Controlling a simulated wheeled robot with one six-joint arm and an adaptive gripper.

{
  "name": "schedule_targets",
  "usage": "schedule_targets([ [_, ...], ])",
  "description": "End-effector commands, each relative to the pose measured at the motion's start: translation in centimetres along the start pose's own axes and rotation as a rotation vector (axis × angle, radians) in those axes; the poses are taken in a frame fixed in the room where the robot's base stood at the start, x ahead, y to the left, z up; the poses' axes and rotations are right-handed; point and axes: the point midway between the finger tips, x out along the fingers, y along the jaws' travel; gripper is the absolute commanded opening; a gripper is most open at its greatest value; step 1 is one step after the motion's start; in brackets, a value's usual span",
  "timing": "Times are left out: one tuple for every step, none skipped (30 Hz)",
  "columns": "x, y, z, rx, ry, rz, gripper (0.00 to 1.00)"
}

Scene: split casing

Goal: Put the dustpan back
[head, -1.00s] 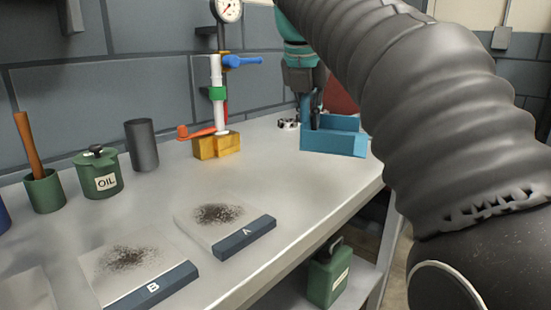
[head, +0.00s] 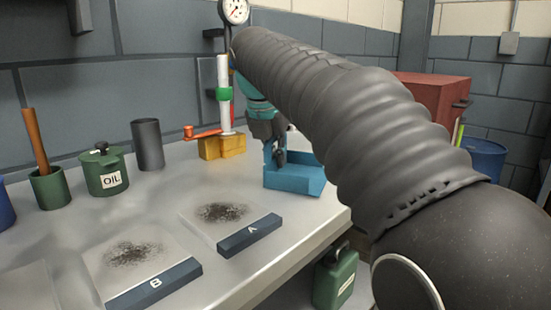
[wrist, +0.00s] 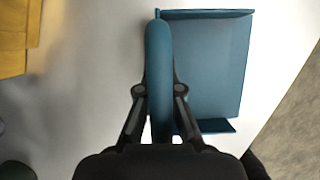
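The blue dustpan (head: 300,180) is at the bench's right side in the head view. In the wrist view its flat pan (wrist: 212,65) lies to the right of its rounded handle, which runs between my fingers. My gripper (head: 279,158) is shut on the handle; the fingers (wrist: 160,90) show on both sides of it in the wrist view. I cannot tell whether the pan touches the bench top.
Plates A (head: 205,228) and B (head: 110,265), each with dark debris, lie at the front of the bench (head: 265,265). A gauge stand on a yellow block (head: 222,146) stands behind. A green oil pot (head: 104,172), a dark cylinder (head: 148,145) and a red box (head: 430,100) are around.

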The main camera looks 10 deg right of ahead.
Motion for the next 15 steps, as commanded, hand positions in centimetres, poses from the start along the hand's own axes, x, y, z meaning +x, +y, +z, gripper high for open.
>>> schedule_targets([
  [-0.08, -0.01, 0.03, 0.000, -0.001, 0.001, 0.00],
  [-0.10, -0.01, 0.04, 0.000, -0.001, 0.001, 0.00],
  [-0.11, -0.01, 0.05, 0.000, -0.001, 0.001, 0.00],
  [-0.11, -0.01, 0.05, 0.000, -0.001, 0.001, 0.00],
  [-0.11, -0.01, 0.05, 0.000, -0.001, 0.001, 0.00],
  [-0.08, -0.01, 0.04, 0.000, -0.001, 0.001, 0.00],
  [-0.03, -0.01, 0.01, 0.000, -0.001, 0.001, 0.00],
  [0.05, -0.01, -0.03, 0.000, -0.001, 0.001, 0.00],
  [0.15, -0.01, -0.07, 0.000, -0.001, 0.001, 0.00],
  [0.15, -0.01, -0.07, 0.000, -0.001, 0.001, 0.09],
  [0.13, 0.00, -0.06, 0.000, -0.001, 0.001, 0.16],
  [0.13, 0.00, -0.06, 0.000, -0.001, 0.001, 0.26],
  [0.13, 0.00, -0.05, 0.000, -0.001, 0.001, 0.31],
  [0.13, 0.00, -0.05, 0.000, -0.001, 0.001, 0.31],
  [0.13, 0.00, -0.05, 0.000, -0.001, 0.001, 0.31],
])
